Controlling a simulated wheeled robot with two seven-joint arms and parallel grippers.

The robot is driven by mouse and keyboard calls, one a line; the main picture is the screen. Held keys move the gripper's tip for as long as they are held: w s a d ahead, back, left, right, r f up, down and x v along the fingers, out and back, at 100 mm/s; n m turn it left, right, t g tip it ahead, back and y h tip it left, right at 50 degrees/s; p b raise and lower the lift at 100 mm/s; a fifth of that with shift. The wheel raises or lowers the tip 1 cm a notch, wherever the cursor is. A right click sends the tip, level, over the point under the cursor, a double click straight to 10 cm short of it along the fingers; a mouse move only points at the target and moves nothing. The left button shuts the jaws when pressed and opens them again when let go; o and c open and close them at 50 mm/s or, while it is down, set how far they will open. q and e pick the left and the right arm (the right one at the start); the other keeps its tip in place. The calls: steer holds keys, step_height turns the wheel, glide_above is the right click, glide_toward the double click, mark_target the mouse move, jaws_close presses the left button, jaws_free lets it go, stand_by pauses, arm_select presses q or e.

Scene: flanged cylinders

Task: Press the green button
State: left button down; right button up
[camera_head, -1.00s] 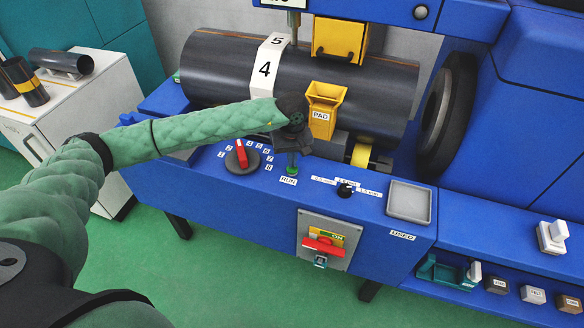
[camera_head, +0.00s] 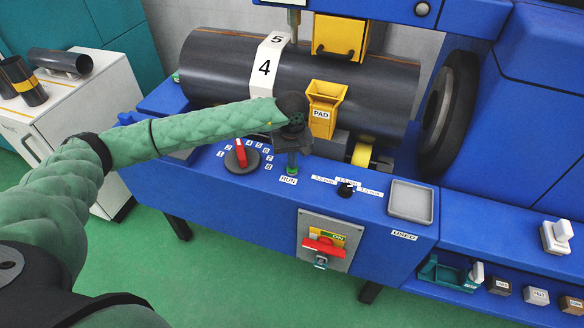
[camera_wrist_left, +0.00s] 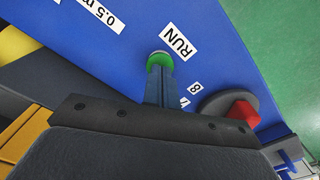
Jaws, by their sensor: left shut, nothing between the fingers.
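The green button (camera_head: 291,171) sits on the blue machine's sloped panel, just above the RUN label (camera_head: 288,181). My left gripper (camera_head: 291,163) points down at it with its fingers shut and nothing between them. In the left wrist view the fingertips (camera_wrist_left: 158,66) overlap the green button (camera_wrist_left: 160,56), whose far rim shows beyond them. The fingertips are at or very close to the button; I cannot tell whether it is pushed in. My right gripper is not in view.
A red-handled dial (camera_head: 241,155) with numbers is left of the button. A small black knob (camera_head: 345,189) and a grey tray (camera_head: 411,202) are to the right. The yellow PAD holder (camera_head: 325,109) and dark cylinder (camera_head: 220,68) stand behind. A red switch (camera_head: 322,246) is on the front.

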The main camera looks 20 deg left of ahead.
arm_select(q)
steer(key=shift+f+b, duration=0.65)
steer(key=shift+b, duration=0.4)
stand_by(0.7)
steer(key=shift+r, duration=0.15)
steer(key=shift+r+p, duration=0.35)
steer(key=shift+r, duration=2.4)
steer(key=shift+d, duration=0.1)
